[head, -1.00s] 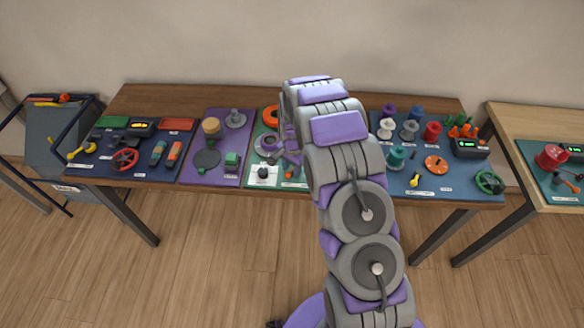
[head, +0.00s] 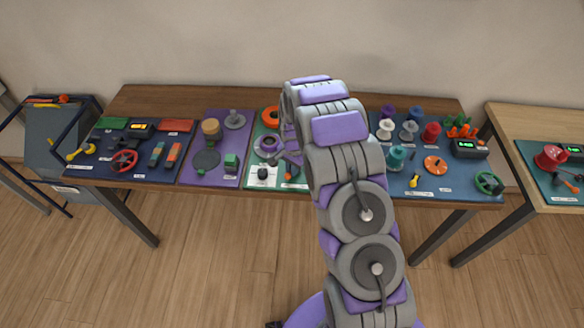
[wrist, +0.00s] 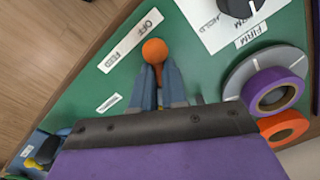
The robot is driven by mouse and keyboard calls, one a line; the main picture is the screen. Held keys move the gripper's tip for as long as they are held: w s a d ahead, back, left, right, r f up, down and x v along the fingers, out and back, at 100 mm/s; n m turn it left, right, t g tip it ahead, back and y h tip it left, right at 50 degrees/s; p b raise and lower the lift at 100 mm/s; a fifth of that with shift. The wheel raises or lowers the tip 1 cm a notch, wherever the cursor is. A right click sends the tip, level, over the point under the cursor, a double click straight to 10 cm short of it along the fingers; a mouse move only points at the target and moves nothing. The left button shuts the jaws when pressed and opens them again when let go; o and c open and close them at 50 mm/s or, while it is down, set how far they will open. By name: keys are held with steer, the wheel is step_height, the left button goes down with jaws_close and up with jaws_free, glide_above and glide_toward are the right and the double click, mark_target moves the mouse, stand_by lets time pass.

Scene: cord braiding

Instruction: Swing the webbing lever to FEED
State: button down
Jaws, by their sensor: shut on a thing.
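The webbing lever shows in the wrist view as an orange knob (wrist: 154,50) on the green board (wrist: 195,60). A white label (wrist: 130,40) reading OFF and FEED lies beside it, and the knob is nearer the word OFF. My gripper (wrist: 157,72) is shut on the lever, its two blue-grey fingers on either side just below the knob. The lever's shaft and pivot are hidden by the fingers and the gripper body. In the head view my arm covers much of the green board, and a small bit of orange (head: 293,171) shows by my gripper.
A black knob (wrist: 240,5) on a white card with HOLD and FIRM labels is at the upper right. A grey disc with a purple ring (wrist: 272,90) and an orange ring (wrist: 283,128) lie at the right. A purple board (head: 216,177) and a blue board (head: 440,190) flank the green one.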

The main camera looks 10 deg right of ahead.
steer(key=shift+s+d+n+p, duration=0.15)
steer(key=shift+s+n+p, duration=0.25)
steer(key=shift+n+p, duration=0.6)
steer(key=n, duration=0.2)
steer(key=n+p, duration=0.1)
steer(key=n, duration=0.1)
steer(key=shift+s+d, duration=0.2)
steer(key=shift+d, duration=0.2)
steer(key=n, duration=0.2)
steer(key=d+n, duration=0.1)
steer(key=n, duration=0.3)
steer(key=shift+s+d+f+p, duration=0.15)
steer(key=shift+d+p, duration=0.2)
steer(key=shift+n, duration=0.3)
steer(key=c, duration=1.2)
jaws_free()
steer(key=shift+o, duration=0.4)
steer(key=shift+d, duration=0.1)
